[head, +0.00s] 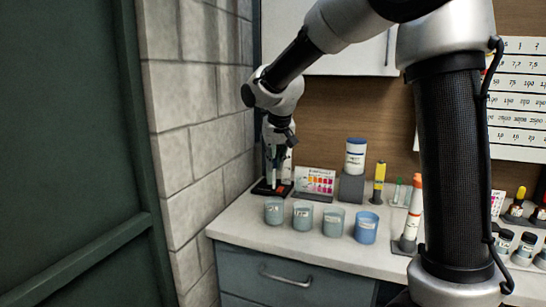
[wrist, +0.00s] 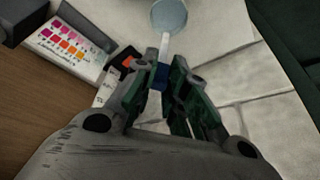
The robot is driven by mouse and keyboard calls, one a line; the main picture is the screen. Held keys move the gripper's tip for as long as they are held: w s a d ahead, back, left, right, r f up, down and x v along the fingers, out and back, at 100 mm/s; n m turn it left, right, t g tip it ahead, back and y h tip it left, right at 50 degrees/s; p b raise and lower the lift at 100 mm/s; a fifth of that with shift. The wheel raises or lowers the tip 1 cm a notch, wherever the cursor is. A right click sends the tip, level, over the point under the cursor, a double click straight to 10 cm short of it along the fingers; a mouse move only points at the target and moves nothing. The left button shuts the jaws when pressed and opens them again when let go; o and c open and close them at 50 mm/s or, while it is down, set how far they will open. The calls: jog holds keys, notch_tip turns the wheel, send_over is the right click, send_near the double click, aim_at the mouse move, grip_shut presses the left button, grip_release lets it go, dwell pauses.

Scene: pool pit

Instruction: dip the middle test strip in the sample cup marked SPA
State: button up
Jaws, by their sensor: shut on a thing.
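My gripper (head: 277,178) is over the back left of the counter, above a dark stand (head: 262,189). In the wrist view my gripper (wrist: 164,84) is shut on a test strip (wrist: 164,48), with the blue end between the fingers and the white length sticking out. Which strip it is I cannot tell. The white length points toward a round cup (wrist: 169,14), below in that view; whether they touch is unclear. In the head view, a row of grey-green sample cups (head: 274,211) (head: 302,215) (head: 333,221) and a blue cup (head: 366,227) stand in front. Their markings are too small to read.
A colour chart (head: 316,182) stands right of the dark stand. A white bottle (head: 355,157) sits on a grey block (head: 351,188), with a yellow vial (head: 379,176) and an orange-topped tube (head: 413,210) further right. A block wall (head: 195,130) is close on the left.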

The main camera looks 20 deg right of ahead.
notch_tip(320, 180, down, 9)
jog(key=shift+r, duration=0.2)
dwell(0.6)
jog(key=shift+f, duration=0.1)
notch_tip(320, 180, down, 2)
dwell(0.6)
dwell(1.4)
jog(key=shift+r, duration=5.15)
jog(key=shift+d, duration=0.1)
